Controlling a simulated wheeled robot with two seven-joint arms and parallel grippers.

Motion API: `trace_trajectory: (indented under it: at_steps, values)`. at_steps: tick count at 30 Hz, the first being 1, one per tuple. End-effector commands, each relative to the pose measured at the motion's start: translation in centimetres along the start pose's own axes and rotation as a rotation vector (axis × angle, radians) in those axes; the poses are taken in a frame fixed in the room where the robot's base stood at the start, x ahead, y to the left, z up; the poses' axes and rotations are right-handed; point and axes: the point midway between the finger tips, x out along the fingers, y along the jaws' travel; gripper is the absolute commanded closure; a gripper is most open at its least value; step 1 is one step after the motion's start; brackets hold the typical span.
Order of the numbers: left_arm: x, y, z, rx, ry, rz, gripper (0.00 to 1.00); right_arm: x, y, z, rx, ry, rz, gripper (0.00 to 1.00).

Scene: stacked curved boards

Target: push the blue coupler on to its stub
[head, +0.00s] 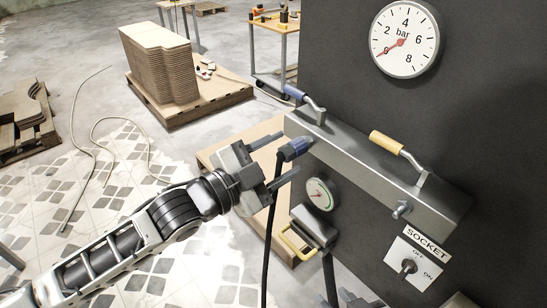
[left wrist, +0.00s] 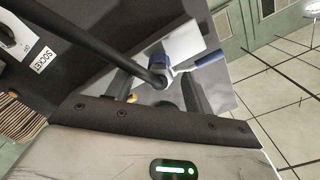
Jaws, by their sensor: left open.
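The blue coupler (head: 295,149) sits at the left end of the grey metal manifold, with a black hose (head: 269,225) hanging from it. Its stub is hidden behind it, so I cannot tell how far on it is. My left gripper (head: 283,160) is open, with its fingers near the coupler's hose end. In the left wrist view the coupler (left wrist: 155,61) shows beyond and between the dark fingers (left wrist: 162,92), with the hose crossing to the upper left. A blue-handled lever (head: 295,92) is above the coupler.
A yellow-handled lever (head: 388,142) and a bare stub (head: 402,210) are at the manifold's right. A large gauge (head: 405,40) is on the dark panel. A small gauge (head: 320,194) and a yellow loop (head: 297,244) are below the manifold. A switch (head: 408,266) is lower right.

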Motion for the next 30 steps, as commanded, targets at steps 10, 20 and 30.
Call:
trace_trajectory:
  at_steps: [10,20,30]
  values:
    - [-1.4,0.1,0.2,0.000,-0.004,0.001,0.47,0.2,0.1,0.3,-0.007,-0.004,0.004,0.64]
    - [-9.2,0.2,0.3,0.001,-0.005,0.003,0.47,0.5,0.1,0.7,0.002,0.000,-0.002,0.64]
    - [-15.1,0.1,0.2,-0.001,-0.003,0.001,0.47,0.6,0.0,0.5,0.010,0.016,-0.008,0.64]
